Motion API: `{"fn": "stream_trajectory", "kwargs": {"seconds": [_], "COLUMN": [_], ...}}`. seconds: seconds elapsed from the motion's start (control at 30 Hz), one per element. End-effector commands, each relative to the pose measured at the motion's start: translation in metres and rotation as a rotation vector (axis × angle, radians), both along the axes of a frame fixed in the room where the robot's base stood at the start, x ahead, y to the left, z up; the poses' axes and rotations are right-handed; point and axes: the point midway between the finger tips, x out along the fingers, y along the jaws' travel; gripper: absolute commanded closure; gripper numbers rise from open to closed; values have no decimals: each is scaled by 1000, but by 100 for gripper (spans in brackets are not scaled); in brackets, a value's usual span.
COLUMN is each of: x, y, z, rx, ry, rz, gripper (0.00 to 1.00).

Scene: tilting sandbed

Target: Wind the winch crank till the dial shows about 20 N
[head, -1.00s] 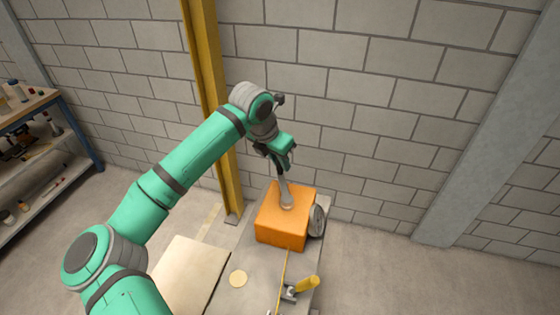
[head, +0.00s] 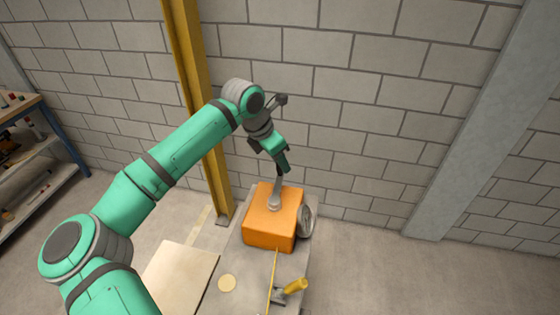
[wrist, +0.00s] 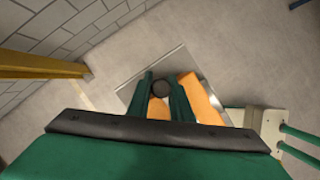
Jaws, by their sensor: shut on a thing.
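The orange winch box (head: 270,228) stands on a grey table. A grey crank arm (head: 277,188) rises from a hub on top of the box. My gripper (head: 283,165) is at the upper end of the crank, above the box. In the wrist view my gripper (wrist: 163,88) is shut on the dark round crank knob (wrist: 161,87), with the orange box (wrist: 203,98) below. The round dial (head: 306,221) is on the right side of the box, seen edge-on, so its reading cannot be told. A yellow line (head: 272,270) runs from the box toward the front.
A yellow post (head: 200,120) stands left of the box, close to my arm. A block wall is behind. Shelves (head: 40,160) stand far left.

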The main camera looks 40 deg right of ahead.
Motion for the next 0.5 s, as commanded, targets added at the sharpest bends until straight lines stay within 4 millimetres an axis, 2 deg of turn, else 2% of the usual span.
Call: {"fn": "stream_trajectory", "kwargs": {"seconds": [0.33, 0.37, 0.4, 0.5], "x": [-6, -6, -6, -6], "y": [-4, -4, -4, -4], "z": [0, 0, 0, 0], "rx": [-3, -3, -3, -3], "ry": [5, 5, 5, 4], "rz": [-3, -3, -3, -2], "gripper": [100, 73, 64, 62]}}
